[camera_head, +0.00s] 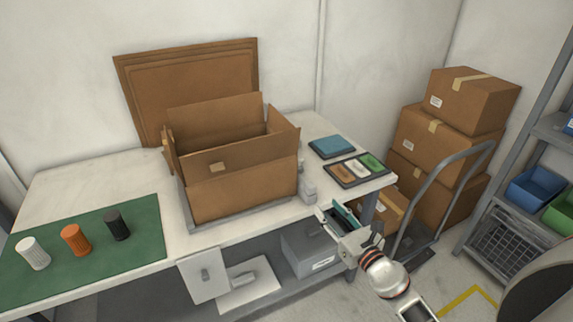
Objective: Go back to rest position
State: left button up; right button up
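My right gripper (349,222) is at the front right edge of the table, with its arm coming in from the lower right. Its fingers look spread apart. A small teal and dark piece shows between or just behind them; I cannot tell if it touches them. My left gripper is not in view. An open cardboard box (243,195) stands on the white table (88,178), left of the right gripper, flaps up.
A green mat (135,225) holds white (33,254), orange (75,240) and black (117,225) ribbed cylinders. A teal pad (332,147) and a tray of coloured blocks (338,172) lie right. A hand truck (440,190), stacked cartons (440,138) and shelving stand beyond.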

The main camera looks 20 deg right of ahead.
jog(key=s+a+f+m+g, duration=0.2)
jog(key=s+a+f+m, duration=0.2)
jog(key=m, duration=0.7)
jog(key=s+a+f+m+g, duration=0.2)
jog(key=s+a+f+m, duration=0.3)
jog(key=s+f+m, duration=0.4)
jog(key=s+a+f+m+g+y, duration=0.1)
jog(key=s+a+f+m+g, duration=0.2)
jog(key=s+a+f+m, duration=0.2)
jog(key=s+f+m, duration=0.1)
jog(key=s+m, duration=0.2)
jog(key=m, duration=0.4)
jog(key=shift+f+m, duration=0.15)
jog(key=shift+m, duration=0.15)
jog(key=shift+c, duration=1.2)
